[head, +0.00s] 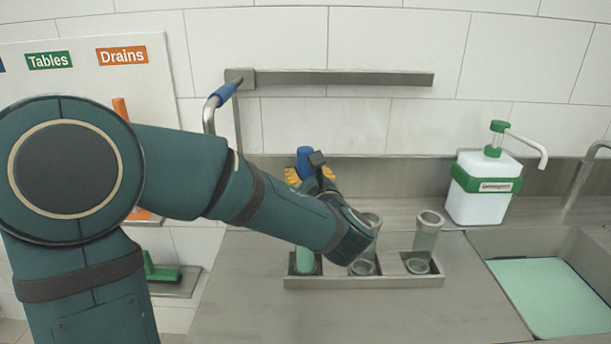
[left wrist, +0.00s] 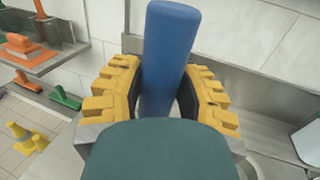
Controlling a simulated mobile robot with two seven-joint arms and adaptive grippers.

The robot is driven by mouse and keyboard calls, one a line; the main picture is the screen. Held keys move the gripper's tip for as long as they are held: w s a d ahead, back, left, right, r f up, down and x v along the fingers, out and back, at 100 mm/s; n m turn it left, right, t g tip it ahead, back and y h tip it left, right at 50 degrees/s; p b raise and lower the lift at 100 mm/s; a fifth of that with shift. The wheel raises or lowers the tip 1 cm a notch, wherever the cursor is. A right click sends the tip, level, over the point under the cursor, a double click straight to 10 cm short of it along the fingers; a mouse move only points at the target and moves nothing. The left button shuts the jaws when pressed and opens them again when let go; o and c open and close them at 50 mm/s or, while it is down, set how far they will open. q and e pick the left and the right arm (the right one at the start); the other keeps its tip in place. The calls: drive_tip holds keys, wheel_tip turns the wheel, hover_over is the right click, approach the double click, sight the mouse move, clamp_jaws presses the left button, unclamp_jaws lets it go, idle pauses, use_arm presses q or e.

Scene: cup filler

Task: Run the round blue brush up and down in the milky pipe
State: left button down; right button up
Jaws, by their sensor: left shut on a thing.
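The blue round brush shows its thick blue handle (head: 305,156) upright above my left arm; the handle also fills the middle of the left wrist view (left wrist: 165,60). My left gripper (head: 303,174) has yellow fingers, mostly hidden by my arm in the head view. In the left wrist view the fingers (left wrist: 163,95) are on both sides of the handle, shut on it. Below, a pale green pipe (head: 304,262) stands in the left of a metal rack. The brush's lower end is hidden, so I cannot tell whether it is inside this pipe. My right gripper is not in view.
The steel rack (head: 365,282) also holds two clear pipes (head: 372,226) (head: 428,235) to the right. A white-and-green soap dispenser (head: 480,185) stands behind the sink (head: 545,290) with green water. The counter front is clear.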

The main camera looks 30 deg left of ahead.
sight(306, 148)
use_arm(q)
drive_tip(key=shift+r+p, duration=3)
drive_tip(key=shift+r, duration=1.3)
wheel_tip(306, 148, up, 8)
drive_tip(key=p, duration=0.6)
